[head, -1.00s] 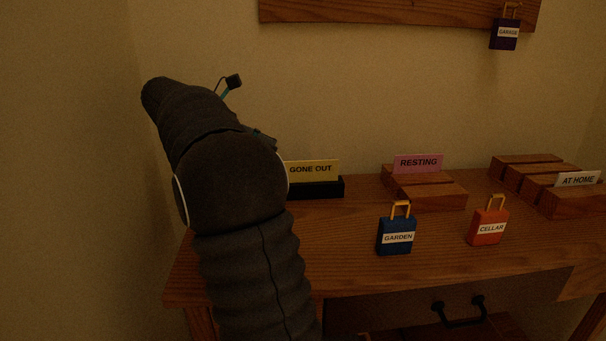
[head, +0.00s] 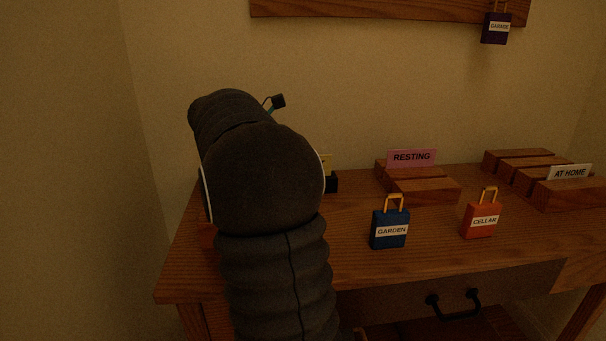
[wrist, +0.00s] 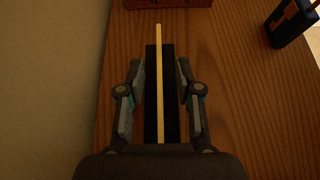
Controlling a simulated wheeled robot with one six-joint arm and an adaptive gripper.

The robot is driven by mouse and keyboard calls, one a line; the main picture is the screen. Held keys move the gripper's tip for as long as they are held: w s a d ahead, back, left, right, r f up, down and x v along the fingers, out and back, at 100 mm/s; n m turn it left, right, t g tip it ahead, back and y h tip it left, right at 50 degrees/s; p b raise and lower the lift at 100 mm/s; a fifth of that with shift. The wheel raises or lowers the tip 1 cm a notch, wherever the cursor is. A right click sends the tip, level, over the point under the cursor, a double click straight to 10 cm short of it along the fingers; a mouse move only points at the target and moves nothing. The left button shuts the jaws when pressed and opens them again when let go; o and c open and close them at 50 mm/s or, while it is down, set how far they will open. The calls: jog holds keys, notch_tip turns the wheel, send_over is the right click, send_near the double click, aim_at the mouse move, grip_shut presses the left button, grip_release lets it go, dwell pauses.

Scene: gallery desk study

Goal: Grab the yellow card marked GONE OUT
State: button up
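The yellow card (wrist: 159,75) shows edge-on from above in the wrist view, upright in a narrow black holder (wrist: 152,117). In the head view only the right end of the card (head: 326,163) shows, with the end of the black holder (head: 332,182) under it; my arm hides the rest, including the lettering. My gripper (wrist: 159,80) is open in the wrist view, one finger on each side of the card and holder. Gaps show between the fingers and the card. My gripper's fingers are hidden behind my arm in the head view.
A pink RESTING card (head: 411,158) and a white AT HOME card (head: 570,172) stand in wooden blocks to the right. The wall is close on the left.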

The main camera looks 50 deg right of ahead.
grip_shut()
dwell(0.3)
